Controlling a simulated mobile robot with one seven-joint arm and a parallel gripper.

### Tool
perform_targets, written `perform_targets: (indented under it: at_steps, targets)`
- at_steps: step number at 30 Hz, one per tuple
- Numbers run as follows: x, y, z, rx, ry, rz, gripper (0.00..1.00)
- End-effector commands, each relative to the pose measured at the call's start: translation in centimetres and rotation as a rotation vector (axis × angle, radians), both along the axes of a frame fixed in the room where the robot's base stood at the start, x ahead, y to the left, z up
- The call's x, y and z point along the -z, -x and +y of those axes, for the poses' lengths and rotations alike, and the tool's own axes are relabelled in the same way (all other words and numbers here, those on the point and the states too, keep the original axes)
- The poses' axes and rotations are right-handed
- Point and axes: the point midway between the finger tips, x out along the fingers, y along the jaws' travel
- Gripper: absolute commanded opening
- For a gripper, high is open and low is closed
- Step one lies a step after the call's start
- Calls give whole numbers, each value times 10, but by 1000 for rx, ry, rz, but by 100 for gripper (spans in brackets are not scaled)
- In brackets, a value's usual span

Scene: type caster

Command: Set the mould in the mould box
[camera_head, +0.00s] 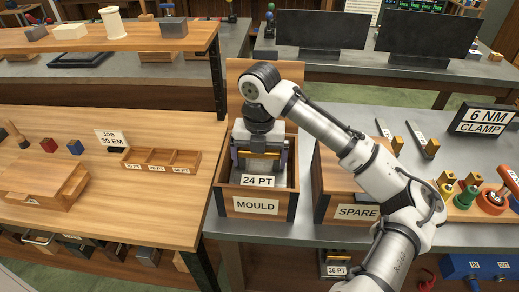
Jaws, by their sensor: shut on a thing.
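The mould box (223,203) is an open wooden box labelled MOULD, with its lid raised behind it, on the grey bench. My gripper (259,150) points down inside or just above the box opening and is shut on the mould (259,165), a block with a brass-coloured band and a 24 PT label. The mould appears within the box's rim. I cannot tell whether it touches the floor of the box. My arm and wrist hide part of the box's back and the upper side of the mould.
A closed wooden SPARE box (358,212) stands to the right, under my forearm. A JOB 30 EM card (111,139) and a three-part wooden tray (160,168) lie on the left bench. A 6 NM CLAMP sign (482,121) stands at the right.

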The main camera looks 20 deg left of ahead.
Motion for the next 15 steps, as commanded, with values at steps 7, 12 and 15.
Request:
perform_targets:
  at_steps: [7, 12, 15]
  targets:
    - [26, 0, -1, 2, -1, -1, 23]
    - [31, 0, 0, 1, -2, -3, 23]
    - [31, 0, 0, 1, -2, -3, 23]
